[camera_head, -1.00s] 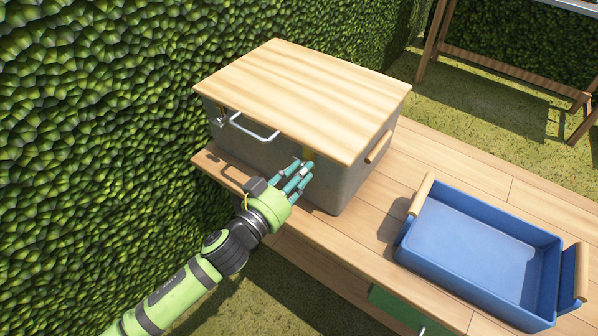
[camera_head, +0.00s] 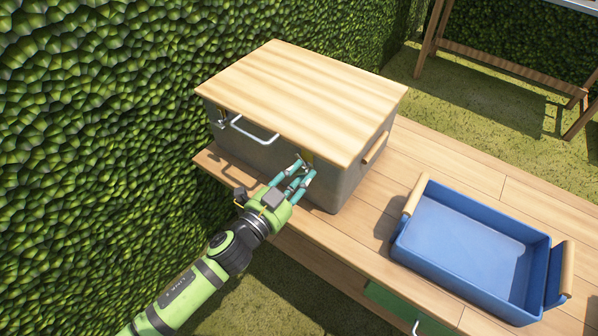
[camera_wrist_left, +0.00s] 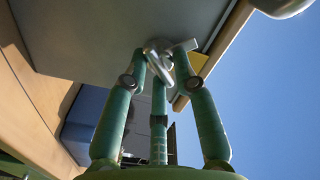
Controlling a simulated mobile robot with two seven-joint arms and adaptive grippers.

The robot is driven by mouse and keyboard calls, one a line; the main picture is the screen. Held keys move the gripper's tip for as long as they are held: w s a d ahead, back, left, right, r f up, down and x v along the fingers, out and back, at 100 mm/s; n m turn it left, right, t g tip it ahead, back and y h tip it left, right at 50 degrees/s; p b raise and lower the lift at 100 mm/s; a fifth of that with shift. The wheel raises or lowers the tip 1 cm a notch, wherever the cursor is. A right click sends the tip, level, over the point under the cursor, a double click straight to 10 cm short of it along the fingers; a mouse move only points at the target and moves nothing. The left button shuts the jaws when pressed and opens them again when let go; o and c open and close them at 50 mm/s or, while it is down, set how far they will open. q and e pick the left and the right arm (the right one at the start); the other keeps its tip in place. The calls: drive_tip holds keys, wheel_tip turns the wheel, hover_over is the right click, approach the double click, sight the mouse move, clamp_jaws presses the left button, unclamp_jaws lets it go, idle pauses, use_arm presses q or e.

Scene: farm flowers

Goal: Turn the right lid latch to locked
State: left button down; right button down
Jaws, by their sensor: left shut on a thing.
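The grey box (camera_head: 345,190) with a wooden lid (camera_head: 305,95) stands on the wooden bench. The right lid latch is a silver piece (camera_wrist_left: 160,57) on the box front, by a yellow plate (camera_wrist_left: 199,63) under the lid edge. My left gripper (camera_head: 304,169) is at the right part of the box front. In the left wrist view, its teal fingers (camera_wrist_left: 163,62) are closed around the silver latch. The fingers mostly hide this latch in the head view. The left latch (camera_head: 221,117) shows near the box's left end. My right gripper is not in view.
A silver handle (camera_head: 254,131) sticks out of the box front, left of my gripper. A blue tray (camera_head: 470,250) with wooden handles sits on the bench (camera_head: 375,250) at the right. A hedge (camera_head: 90,120) rises close on the left.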

use_arm(q)
drive_tip(key=m, duration=0.3)
drive_tip(key=shift+w+r, duration=0.15)
drive_tip(key=shift+r, duration=0.25)
drive_tip(key=m, duration=0.4)
drive_tip(key=shift+p, duration=0.4)
drive_tip(key=shift+m, duration=0.7)
drive_tip(key=shift+f, duration=0.1)
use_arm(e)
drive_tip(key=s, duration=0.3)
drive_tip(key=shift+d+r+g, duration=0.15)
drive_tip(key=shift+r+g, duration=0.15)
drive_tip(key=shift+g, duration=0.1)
use_arm(q)
drive_tip(key=shift+d+m, duration=0.1)
drive_tip(key=shift+m, duration=0.3)
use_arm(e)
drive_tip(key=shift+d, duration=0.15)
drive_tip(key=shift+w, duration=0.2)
use_arm(q)
drive_tip(key=c, duration=1.1)
unclamp_jaws()
drive_tip(key=shift+c, duration=0.2)
drive_tip(key=shift+o, duration=0.4)
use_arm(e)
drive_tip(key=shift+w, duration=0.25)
use_arm(q)
drive_tip(key=shift+f, duration=0.1)
